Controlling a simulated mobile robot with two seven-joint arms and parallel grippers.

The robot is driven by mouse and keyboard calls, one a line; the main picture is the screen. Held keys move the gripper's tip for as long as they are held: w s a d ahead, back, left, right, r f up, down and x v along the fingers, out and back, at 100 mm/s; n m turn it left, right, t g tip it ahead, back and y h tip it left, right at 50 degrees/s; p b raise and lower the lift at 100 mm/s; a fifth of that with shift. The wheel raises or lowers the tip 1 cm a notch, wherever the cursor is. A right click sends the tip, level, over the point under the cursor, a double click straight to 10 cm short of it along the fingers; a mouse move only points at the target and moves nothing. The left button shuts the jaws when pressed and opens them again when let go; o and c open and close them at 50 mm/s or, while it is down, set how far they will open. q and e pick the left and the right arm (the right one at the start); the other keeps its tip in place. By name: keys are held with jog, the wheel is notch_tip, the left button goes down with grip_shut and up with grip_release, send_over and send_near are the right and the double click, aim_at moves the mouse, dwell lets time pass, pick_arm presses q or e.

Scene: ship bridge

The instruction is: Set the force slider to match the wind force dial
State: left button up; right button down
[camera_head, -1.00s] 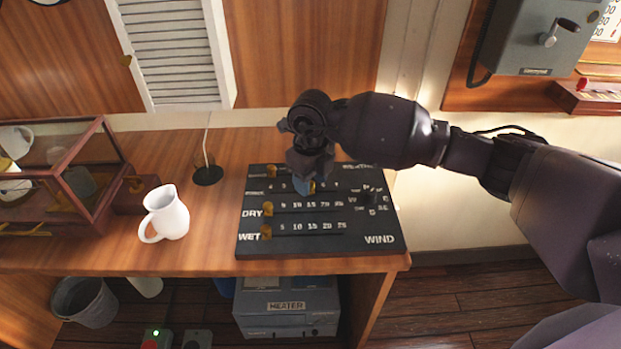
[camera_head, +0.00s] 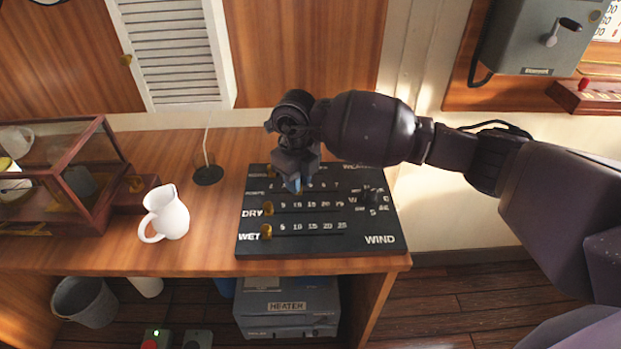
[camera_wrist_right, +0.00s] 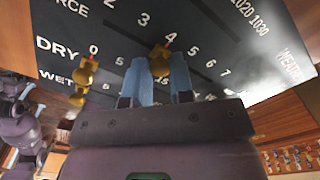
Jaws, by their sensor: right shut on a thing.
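The dark weather board (camera_head: 320,247) lies on the wooden counter, with several rows of numbers and brass knobs. My right gripper (camera_head: 299,187) is over its upper rows, and its blue fingers are shut on the brass force slider knob (camera_wrist_right: 160,60). In the right wrist view the knob's red tip is close to the 4 of the force row. The DRY knob (camera_head: 268,208) and WET knob (camera_head: 266,232) sit at the left of their rows. My gripper and wrist hide part of the upper rows. No readable wind force dial shows. My left gripper is not in view.
A white jug (camera_head: 166,213) and a glass-sided wooden case (camera_head: 85,200) stand left of the board. A dark round base (camera_head: 208,175) with a thin cord is behind the jug. A grey wall box (camera_head: 540,40) hangs at upper right.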

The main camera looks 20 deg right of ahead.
jog(key=a, duration=0.1)
jog(key=w+a, duration=0.1)
jog(key=a, duration=0.1)
jog(key=shift+a, duration=0.1)
jog(key=c, duration=1)
grip_release()
jog(key=shift+r, duration=0.15)
